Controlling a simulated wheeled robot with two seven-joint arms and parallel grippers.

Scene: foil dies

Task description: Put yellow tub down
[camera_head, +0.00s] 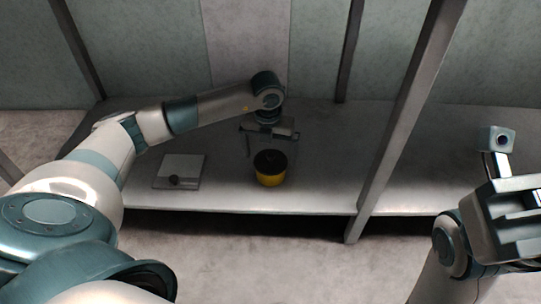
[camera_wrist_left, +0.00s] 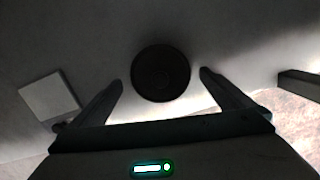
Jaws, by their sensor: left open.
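The yellow tub (camera_head: 270,179) with a dark top stands upright on the grey shelf (camera_head: 225,201), near its front edge. In the left wrist view its round dark top (camera_wrist_left: 160,73) lies just beyond and between my fingertips. My left gripper (camera_head: 270,150) is open above the tub, and its fingers (camera_wrist_left: 161,76) are spread on either side with gaps to the tub. My right gripper (camera_head: 515,205) is at the right edge, away from the shelf; its fingertips are not clear.
A pale square plate (camera_head: 180,168) with a small dark knob lies on the shelf left of the tub; it also shows in the left wrist view (camera_wrist_left: 48,96). A metal post (camera_head: 400,125) stands right of the tub. The shelf between plate and tub is clear.

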